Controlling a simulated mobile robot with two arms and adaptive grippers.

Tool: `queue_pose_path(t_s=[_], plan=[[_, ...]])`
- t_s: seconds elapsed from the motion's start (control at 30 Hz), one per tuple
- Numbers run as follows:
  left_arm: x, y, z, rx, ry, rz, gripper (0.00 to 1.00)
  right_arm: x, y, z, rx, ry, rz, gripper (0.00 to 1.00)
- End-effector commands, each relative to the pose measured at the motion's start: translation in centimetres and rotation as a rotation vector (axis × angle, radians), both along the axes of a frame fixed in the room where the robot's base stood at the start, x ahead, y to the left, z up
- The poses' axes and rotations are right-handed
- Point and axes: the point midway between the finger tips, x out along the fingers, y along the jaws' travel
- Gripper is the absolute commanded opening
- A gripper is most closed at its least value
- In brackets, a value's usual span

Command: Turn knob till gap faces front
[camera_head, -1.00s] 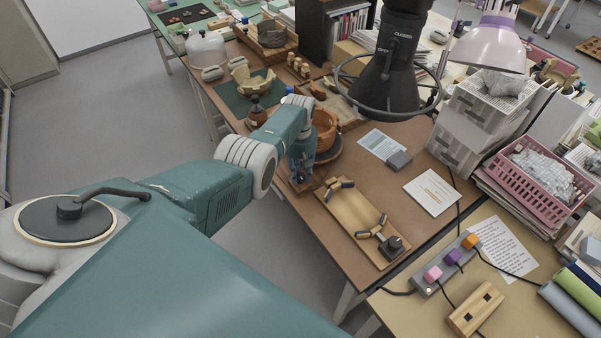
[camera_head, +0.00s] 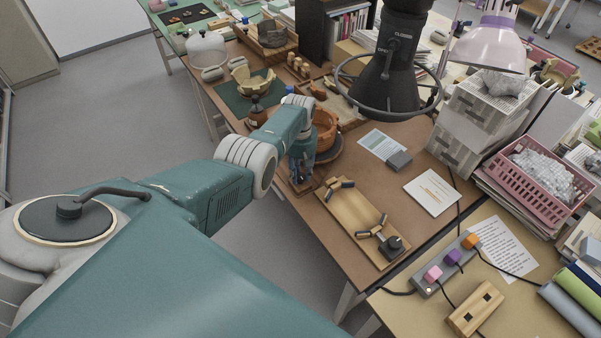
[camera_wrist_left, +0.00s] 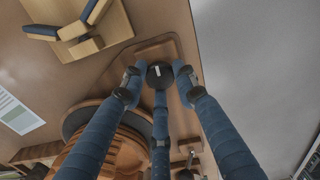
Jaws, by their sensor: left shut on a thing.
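A black round knob (camera_wrist_left: 160,75) with a white mark sits on a brown wooden base (camera_wrist_left: 150,48) in the left wrist view. My left gripper (camera_wrist_left: 159,82) has its blue fingers closed around the knob. In the head view the left gripper (camera_head: 302,180) points down at the near edge of the brown table, and the knob is hidden there. An orange-brown pot (camera_head: 324,128) stands beside it on a dark round turntable (camera_head: 331,153). In the left wrist view the turntable (camera_wrist_left: 78,118) is partly behind a finger. I cannot tell where the gap faces. My right gripper is out of view.
A wooden board with dark-ended pieces (camera_head: 352,210) lies just right of the gripper. A black lamp-like device with a ring (camera_head: 390,80) hangs over the table.

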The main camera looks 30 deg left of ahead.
Motion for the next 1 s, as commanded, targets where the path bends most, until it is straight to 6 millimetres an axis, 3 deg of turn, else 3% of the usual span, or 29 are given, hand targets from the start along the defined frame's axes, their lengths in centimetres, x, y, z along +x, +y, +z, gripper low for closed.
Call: queue_pose_path(t_s=[0.03, 0.47, 0.5, 0.6, 1.0], plan=[[0.65, 0.88, 0.67, 0.016, -0.018, 0.003, 0.03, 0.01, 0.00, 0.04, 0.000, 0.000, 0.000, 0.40], [0.64, 0.88, 0.66, 0.016, -0.018, 0.002, 0.03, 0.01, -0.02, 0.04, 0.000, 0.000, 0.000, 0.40], [0.64, 0.88, 0.66, 0.016, -0.018, 0.002, 0.31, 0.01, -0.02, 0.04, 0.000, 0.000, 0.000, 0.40], [0.55, 0.77, 0.58, 0.015, -0.016, 0.002, 0.48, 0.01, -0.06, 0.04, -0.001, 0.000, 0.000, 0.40], [0.22, 0.31, 0.58, 0.006, -0.006, 0.001, 0.48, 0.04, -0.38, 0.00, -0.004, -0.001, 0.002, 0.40]])
